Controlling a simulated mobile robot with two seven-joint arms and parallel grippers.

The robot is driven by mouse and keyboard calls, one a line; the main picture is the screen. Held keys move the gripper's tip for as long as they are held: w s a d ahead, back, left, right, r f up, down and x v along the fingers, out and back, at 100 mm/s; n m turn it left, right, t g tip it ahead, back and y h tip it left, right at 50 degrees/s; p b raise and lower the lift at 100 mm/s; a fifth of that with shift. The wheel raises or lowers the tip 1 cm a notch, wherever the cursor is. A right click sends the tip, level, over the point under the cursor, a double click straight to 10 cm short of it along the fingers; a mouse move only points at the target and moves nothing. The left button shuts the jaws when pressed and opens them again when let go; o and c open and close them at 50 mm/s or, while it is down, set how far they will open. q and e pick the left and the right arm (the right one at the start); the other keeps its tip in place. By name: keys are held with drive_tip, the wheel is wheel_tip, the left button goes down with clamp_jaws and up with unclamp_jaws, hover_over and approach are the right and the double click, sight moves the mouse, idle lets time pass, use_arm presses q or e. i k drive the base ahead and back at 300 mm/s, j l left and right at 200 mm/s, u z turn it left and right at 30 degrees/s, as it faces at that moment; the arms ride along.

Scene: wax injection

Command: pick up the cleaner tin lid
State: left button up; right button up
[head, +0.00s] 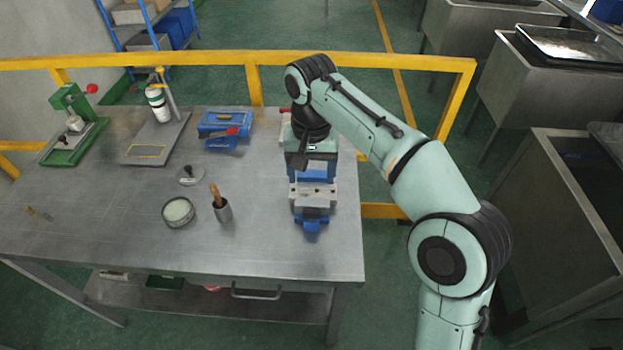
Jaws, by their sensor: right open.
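A round open tin (178,212) with pale contents stands on the grey table's front part. Behind it lies a small grey disc with a dark knob-like spot (190,176), which looks like the cleaner tin lid, flat on the table. My right gripper (298,160) is open and points down over the blue and grey vise (313,198), well to the right of the disc and tin. Its fingertips are small and dark, and I see nothing between them. My left gripper is not in view.
A blue tool (225,129), a bottle on a stand (158,104) and a green press (74,124) stand behind. A yellow rail (200,59) runs behind the table. The table's front middle is clear.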

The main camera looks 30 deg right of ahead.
sight(189, 174)
drive_tip(key=k, duration=1)
